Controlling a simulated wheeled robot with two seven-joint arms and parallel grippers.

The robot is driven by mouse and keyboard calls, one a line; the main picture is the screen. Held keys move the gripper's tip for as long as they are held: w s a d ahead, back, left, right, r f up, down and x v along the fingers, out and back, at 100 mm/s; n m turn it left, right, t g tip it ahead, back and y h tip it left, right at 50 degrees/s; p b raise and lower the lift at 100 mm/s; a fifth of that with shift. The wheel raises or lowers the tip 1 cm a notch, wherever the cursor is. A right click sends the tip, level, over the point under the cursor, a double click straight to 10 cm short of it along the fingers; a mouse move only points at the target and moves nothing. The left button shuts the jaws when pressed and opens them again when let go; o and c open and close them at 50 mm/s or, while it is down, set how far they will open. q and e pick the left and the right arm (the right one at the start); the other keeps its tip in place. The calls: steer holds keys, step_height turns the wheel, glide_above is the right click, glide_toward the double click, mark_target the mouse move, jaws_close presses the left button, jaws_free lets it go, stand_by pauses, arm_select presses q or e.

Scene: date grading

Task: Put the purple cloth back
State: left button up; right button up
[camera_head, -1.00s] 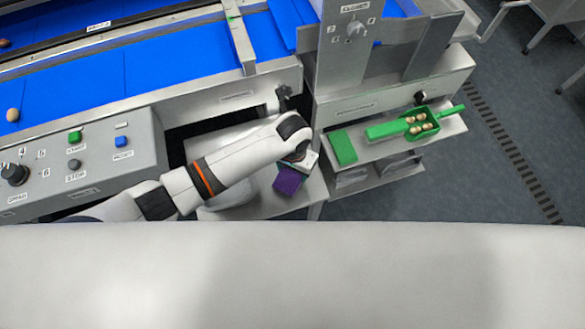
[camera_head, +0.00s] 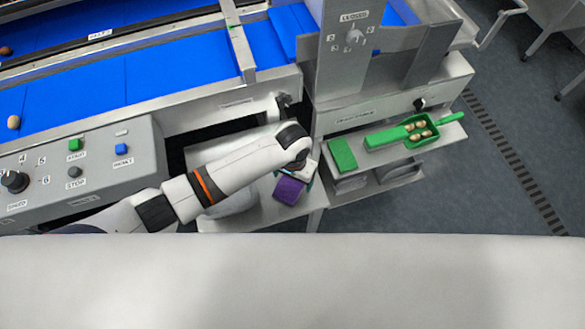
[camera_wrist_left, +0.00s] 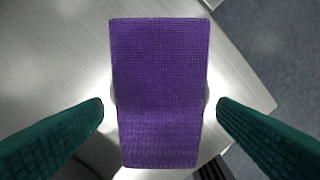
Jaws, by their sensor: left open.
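The purple cloth (camera_head: 289,190) lies on a low metal shelf beside the conveyor, below the end of my left arm. In the left wrist view the purple cloth (camera_wrist_left: 160,90) is a flat rectangle lying between the fingers. My left gripper (camera_wrist_left: 160,104) is open, with one dark green finger on each side of the cloth and a gap to both. In the head view my left gripper (camera_head: 302,172) is mostly hidden under its wrist. My right gripper is not in view.
A green block (camera_head: 342,154) and a green scoop (camera_head: 419,131) holding several dates lie on the shelf at right. The blue conveyor (camera_head: 150,80) and the control panel (camera_head: 85,165) are at left. The metal shelf (camera_head: 253,210) has bare room around the cloth.

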mark_target(293, 181)
arm_select(q)
step_height(293, 181, up, 12)
steer(key=shift+f, duration=0.15)
stand_by(0.4)
